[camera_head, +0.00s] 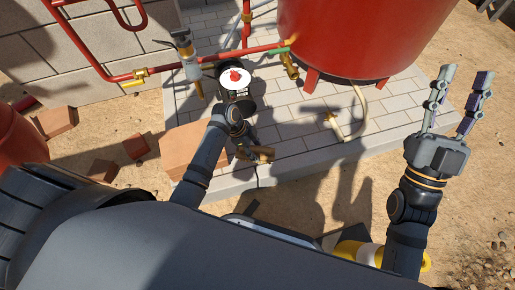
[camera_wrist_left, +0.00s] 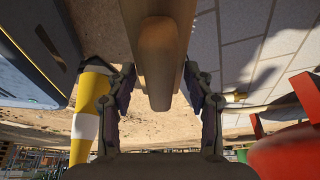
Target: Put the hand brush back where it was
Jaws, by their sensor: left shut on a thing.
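The hand brush (camera_head: 262,153) shows in the head view as a small tan wooden piece low over the near part of the paved pad. My left gripper (camera_head: 250,148) is at it, with the fingers partly hidden by the wrist. In the left wrist view the brush's brown wooden body (camera_wrist_left: 158,60) runs down between the two fingers of my left gripper (camera_wrist_left: 160,95), which is shut on it. Its bristles cannot be made out. My right gripper (camera_head: 456,98) is open and empty, raised at the right, with its fingers apart.
A red tank (camera_head: 365,35) stands at the back on the paved pad (camera_head: 300,110). Red pipes (camera_head: 105,72) with valves cross the upper left. A pale hose (camera_head: 361,105) hangs by the tank. Terracotta blocks (camera_head: 135,146) lie at left. A yellow-and-white object (camera_head: 362,252) stands near my base.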

